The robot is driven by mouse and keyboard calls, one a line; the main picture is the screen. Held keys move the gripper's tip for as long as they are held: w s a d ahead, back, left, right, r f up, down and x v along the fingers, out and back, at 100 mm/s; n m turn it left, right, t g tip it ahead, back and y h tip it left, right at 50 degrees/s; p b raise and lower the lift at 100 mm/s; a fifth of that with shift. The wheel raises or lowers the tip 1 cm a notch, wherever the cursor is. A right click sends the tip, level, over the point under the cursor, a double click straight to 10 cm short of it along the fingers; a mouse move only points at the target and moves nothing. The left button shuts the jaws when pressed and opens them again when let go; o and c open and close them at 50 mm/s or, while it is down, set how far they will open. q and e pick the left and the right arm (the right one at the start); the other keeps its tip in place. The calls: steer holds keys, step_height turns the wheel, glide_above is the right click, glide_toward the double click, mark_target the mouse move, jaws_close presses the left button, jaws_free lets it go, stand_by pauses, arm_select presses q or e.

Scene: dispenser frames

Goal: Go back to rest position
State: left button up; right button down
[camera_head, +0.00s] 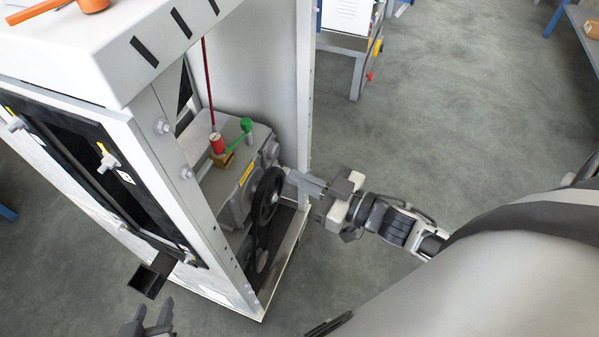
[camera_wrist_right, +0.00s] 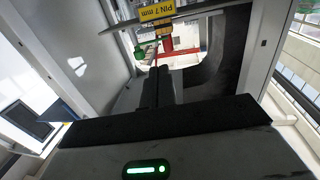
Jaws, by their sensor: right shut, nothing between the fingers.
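My right gripper (camera_head: 292,176) reaches in from the right. Its fingertips are shut and empty, beside the black wheel (camera_head: 266,198) on the dispenser's open side. I cannot tell whether they touch the wheel. In the right wrist view, the closed dark fingers (camera_wrist_right: 158,88) point into the frame's interior. My left gripper (camera_head: 150,326) is at the bottom edge, partly cut off. Its fingers are apart and empty, below the black chute (camera_head: 150,280). The dispenser frame (camera_head: 170,140) is a tall white cabinet.
Inside the frame sit a grey machine housing (camera_head: 236,185), a green-handled valve (camera_head: 245,128) and a red fitting (camera_head: 216,143). An orange handle (camera_head: 50,10) lies on top. A yellow label (camera_wrist_right: 156,12) reads "PIN 7 mm". Grey floor (camera_head: 440,120) is open to the right.

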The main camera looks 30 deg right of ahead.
steer(key=shift+s+d, duration=0.15)
steer(key=s+a+f+m+g+h, duration=0.3)
steer(key=s+a+f+g+h, duration=0.1)
steer(key=s+a+f+h, duration=0.1)
steer(key=shift+s+a+f+m+g+h, duration=0.3)
steer(key=shift+s+f+m+g+h, duration=0.15)
steer(key=shift+s+f, duration=0.5)
stand_by(1.3)
